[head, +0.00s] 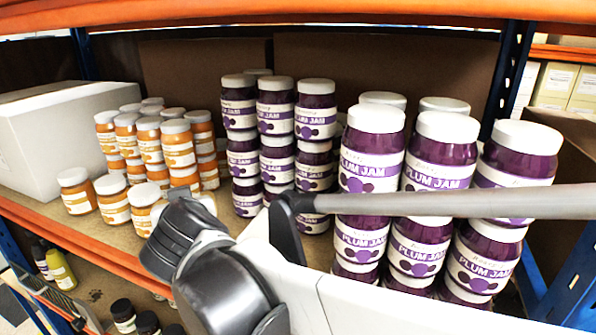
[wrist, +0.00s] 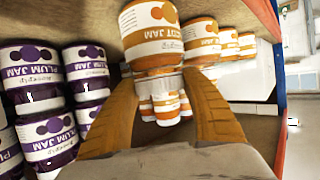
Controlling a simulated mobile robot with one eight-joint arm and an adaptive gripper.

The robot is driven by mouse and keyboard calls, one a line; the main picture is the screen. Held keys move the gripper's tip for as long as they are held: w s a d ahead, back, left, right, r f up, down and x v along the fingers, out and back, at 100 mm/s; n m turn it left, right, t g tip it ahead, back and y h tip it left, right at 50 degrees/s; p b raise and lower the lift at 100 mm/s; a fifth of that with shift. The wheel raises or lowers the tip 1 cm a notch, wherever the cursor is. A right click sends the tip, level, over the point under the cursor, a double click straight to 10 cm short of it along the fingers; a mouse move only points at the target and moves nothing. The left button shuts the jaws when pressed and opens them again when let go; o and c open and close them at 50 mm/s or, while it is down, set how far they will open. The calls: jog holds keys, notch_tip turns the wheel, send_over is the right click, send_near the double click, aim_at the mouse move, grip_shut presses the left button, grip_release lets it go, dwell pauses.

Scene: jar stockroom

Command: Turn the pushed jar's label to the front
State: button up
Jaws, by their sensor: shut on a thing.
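My gripper (wrist: 160,78) is shut on an apricot jar (wrist: 150,38), with one brown finger on each side of its lid end. The wrist view is upside down. In it the jar's white label shows orange dots and part of the word "apricot", inverted, facing the wrist camera. In the head view my gripper (head: 186,200) covers most of the held jar. Other apricot jars (head: 112,197) stand in a front row to its left, apart from each other; they also show in the wrist view (wrist: 201,42).
Stacked apricot jars (head: 178,145) stand behind my gripper. Plum jam stacks (head: 317,120) rise close on the right, with larger plum stacks (head: 375,150) nearer. A white box (head: 60,130) is at left. The orange shelf edge (head: 70,240) runs along the front.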

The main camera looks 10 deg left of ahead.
jog(key=o, duration=1.5)
jog(key=shift+f, duration=0.1)
jog(key=v, duration=1.2)
